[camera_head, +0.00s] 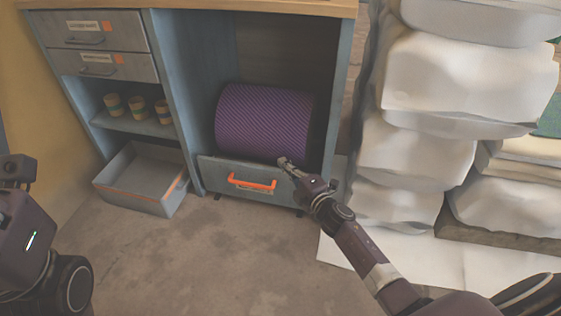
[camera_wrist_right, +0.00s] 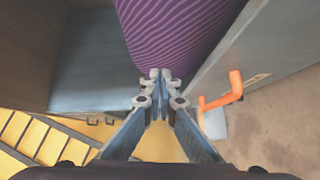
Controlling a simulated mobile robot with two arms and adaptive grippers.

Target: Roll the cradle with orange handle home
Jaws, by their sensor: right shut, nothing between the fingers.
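The cradle (camera_head: 215,172) is a grey-blue drawer-like box with an orange handle (camera_head: 252,183) on its front. It stands in the lower right bay of the cabinet and bears a purple striped roll (camera_head: 264,120). My right gripper (camera_head: 284,162) is at the top edge of the cradle's front, right of the handle. In the right wrist view the shut, empty fingertips (camera_wrist_right: 161,76) are beside the roll, with the cradle's front panel (camera_wrist_right: 225,80) and the orange handle (camera_wrist_right: 225,92) to their right. I cannot tell whether they touch the cradle. My left arm shows at the left edge; its fingers are not visible.
An open grey drawer (camera_head: 140,185) sticks out low at the left of the cabinet. Several small striped rolls (camera_head: 137,106) stand on the shelf above it. Stacked white sacks (camera_head: 420,80) stand close on the right. The floor (camera_head: 200,260) in front is clear.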

